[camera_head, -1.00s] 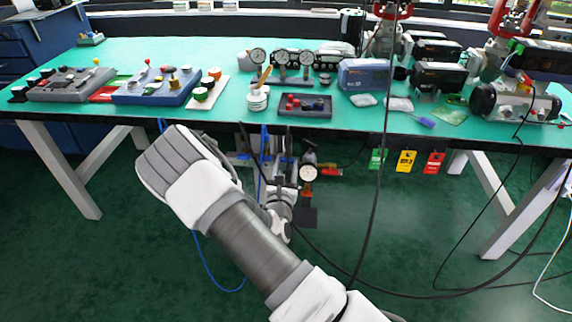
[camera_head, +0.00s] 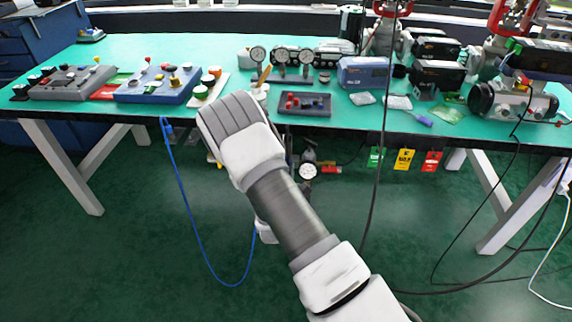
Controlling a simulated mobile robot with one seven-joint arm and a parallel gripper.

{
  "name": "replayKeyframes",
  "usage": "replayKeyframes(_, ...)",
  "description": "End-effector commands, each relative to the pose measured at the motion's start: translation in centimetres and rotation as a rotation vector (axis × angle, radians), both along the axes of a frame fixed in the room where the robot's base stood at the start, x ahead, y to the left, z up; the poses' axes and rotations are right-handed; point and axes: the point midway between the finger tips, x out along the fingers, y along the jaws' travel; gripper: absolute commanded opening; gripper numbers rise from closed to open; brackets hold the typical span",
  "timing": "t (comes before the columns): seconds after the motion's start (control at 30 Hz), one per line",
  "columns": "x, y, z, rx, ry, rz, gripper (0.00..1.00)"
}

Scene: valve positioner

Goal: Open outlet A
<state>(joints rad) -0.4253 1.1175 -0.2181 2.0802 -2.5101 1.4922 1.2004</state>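No label reading outlet A can be made out. Below the table's front edge hangs a small assembly with a round white-faced gauge (camera_head: 307,171). A red part (camera_head: 329,168), perhaps a valve handle, sits just right of the gauge. My arm crosses in front of the left side of this assembly and hides part of it. My gripper is hidden behind my arm, so its fingers and its contact with anything cannot be seen.
The green-topped table (camera_head: 140,62) holds grey and blue control boxes, gauges, a dark tray (camera_head: 304,103) and valve actuators. Green, yellow and red tags (camera_head: 404,159) hang from its front edge. A blue hose (camera_head: 196,225) loops at left. Black cables hang at right.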

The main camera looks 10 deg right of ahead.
Motion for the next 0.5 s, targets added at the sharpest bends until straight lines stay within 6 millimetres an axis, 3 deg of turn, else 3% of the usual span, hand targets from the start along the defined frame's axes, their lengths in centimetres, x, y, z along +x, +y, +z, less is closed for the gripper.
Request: replayKeyframes(0.5, -0.06, 0.06, -0.3, 0.405, -0.128, 0.0, 0.0)
